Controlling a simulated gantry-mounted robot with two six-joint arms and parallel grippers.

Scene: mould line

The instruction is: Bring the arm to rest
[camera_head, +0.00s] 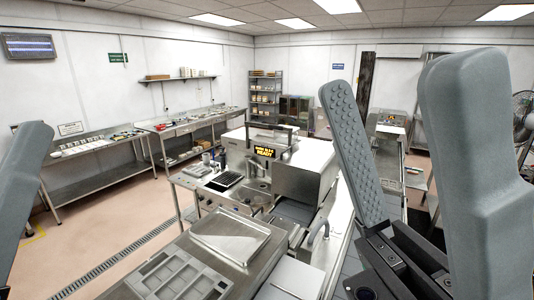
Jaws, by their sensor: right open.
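My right gripper (402,95) is large in the foreground at the right of the head view. Its two grey fingers point up and stand wide apart, with nothing between them. The inner finger's pad is textured, and dark linkage shows at its base. Of my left gripper (24,190), only one grey finger shows, cut off by the left edge. Its other finger is out of view, so its opening does not show. Neither gripper visibly touches anything.
A steel machine with a lit display (264,152) stands in the middle. In front is a metal counter with a compartment tray (178,277) and a flat plate (230,236). Steel benches (95,150) line the left wall. The pinkish floor (110,215) at left is mostly clear.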

